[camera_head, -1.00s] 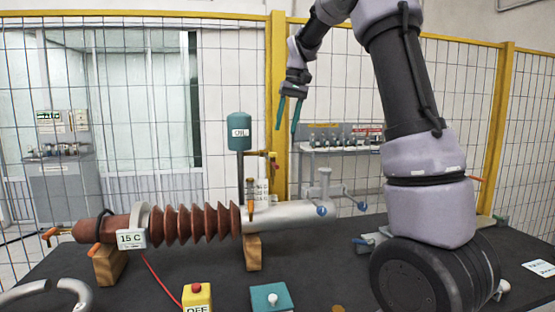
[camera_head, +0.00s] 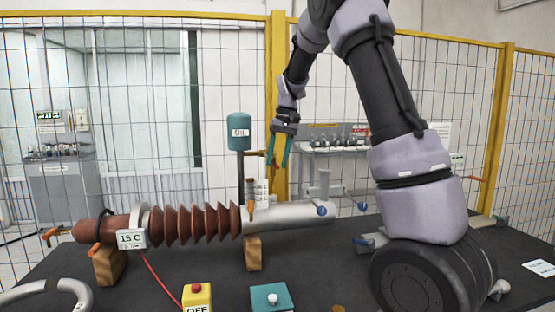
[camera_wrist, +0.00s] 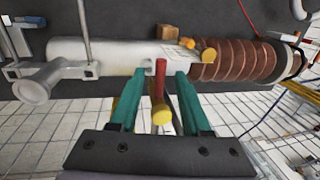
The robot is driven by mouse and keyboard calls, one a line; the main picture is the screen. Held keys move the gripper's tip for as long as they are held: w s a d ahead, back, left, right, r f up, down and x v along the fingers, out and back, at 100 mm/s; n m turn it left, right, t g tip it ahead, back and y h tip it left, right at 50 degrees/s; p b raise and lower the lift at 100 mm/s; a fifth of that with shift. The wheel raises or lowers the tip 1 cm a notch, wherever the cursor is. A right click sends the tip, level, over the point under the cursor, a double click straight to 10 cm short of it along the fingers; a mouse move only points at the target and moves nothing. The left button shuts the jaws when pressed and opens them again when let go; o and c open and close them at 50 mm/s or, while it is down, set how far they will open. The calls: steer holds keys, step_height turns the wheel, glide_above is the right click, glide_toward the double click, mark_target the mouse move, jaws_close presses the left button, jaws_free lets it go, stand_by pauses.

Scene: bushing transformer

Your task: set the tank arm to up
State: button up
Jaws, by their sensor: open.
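The teal tank (camera_head: 240,126) labelled OIL stands on a dark post behind the bushing's grey body. A yellow fitting (camera_head: 255,153) sticks out to the right below the tank, and my gripper hides its end. My gripper (camera_head: 279,161) is open beside this fitting, fingers pointing down. In the wrist view my gripper's teal fingers (camera_wrist: 158,78) stand on either side of a red rod (camera_wrist: 160,80) with a yellow end (camera_wrist: 162,116). The rod appears to be the tank arm. I see gaps beside it; whether a finger touches it I cannot tell.
The ribbed brown bushing (camera_head: 195,221) lies on wooden blocks (camera_head: 253,252) on the dark table. The grey cylinder (camera_head: 290,216) with blue-knobbed valves lies below my gripper. An OFF button box (camera_head: 197,297) and a teal button box (camera_head: 271,298) stand in front. A mesh fence is behind.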

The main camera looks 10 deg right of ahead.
jaws_close()
stand_by(1.4)
